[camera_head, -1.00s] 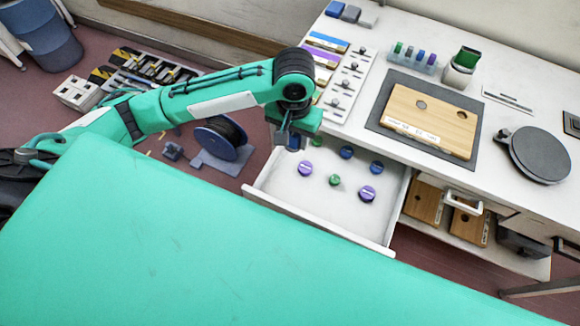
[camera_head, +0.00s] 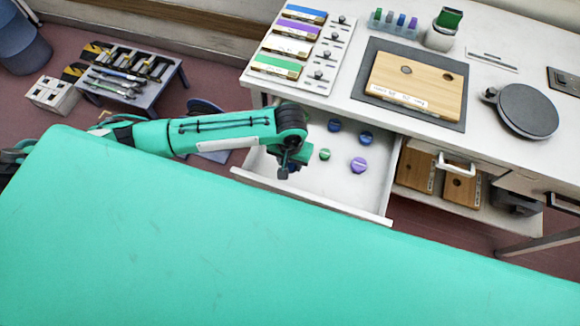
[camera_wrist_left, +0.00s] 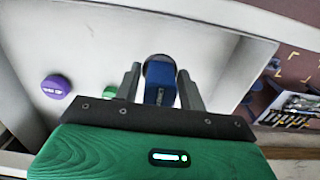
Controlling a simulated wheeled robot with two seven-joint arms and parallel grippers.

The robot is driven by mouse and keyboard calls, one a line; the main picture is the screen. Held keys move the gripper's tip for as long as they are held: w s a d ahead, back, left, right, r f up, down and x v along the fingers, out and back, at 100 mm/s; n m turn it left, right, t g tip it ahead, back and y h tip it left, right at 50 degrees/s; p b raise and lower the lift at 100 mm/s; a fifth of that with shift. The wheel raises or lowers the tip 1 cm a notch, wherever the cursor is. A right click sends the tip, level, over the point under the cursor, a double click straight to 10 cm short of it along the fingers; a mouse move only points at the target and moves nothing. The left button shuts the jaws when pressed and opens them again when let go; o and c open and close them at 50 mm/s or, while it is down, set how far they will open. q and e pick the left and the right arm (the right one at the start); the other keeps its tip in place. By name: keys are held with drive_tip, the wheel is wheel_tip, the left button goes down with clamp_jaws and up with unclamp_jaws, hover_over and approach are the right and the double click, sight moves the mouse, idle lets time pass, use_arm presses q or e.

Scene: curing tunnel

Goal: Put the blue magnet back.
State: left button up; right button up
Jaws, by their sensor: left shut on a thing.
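My left gripper (camera_head: 284,172) is over the left part of the open white drawer (camera_head: 310,198). In the left wrist view its fingers (camera_wrist_left: 161,92) are shut on a blue magnet (camera_wrist_left: 160,78), a blue block with a small label and a rounded dark end. In the drawer, two other blue magnets (camera_head: 334,125) (camera_head: 365,138), a green magnet (camera_head: 324,154) and a purple magnet (camera_head: 358,165) stand apart. The wrist view shows a purple magnet (camera_wrist_left: 57,87) and part of a green one (camera_wrist_left: 110,91). My wrist hides part of the drawer's left side. My right gripper is out of view.
Above the drawer, the white bench (camera_head: 349,93) holds colour-labelled strips (camera_head: 290,49), a wooden board (camera_head: 417,84) on a dark mat, a small rack (camera_head: 393,21) and a round dark plate (camera_head: 527,110). A shelf with wooden boards (camera_head: 461,189) is right of the drawer.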

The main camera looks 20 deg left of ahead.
sight(290, 170)
use_arm(q)
drive_tip(key=shift+f, duration=2.35)
drive_tip(key=shift+f, duration=0.1)
drive_tip(key=o, duration=1.1)
wheel_tip(290, 170, up, 12)
drive_tip(key=shift+r+b, duration=0.15)
drive_tip(key=shift+b, duration=0.3)
drive_tip(key=shift+d, duration=0.1)
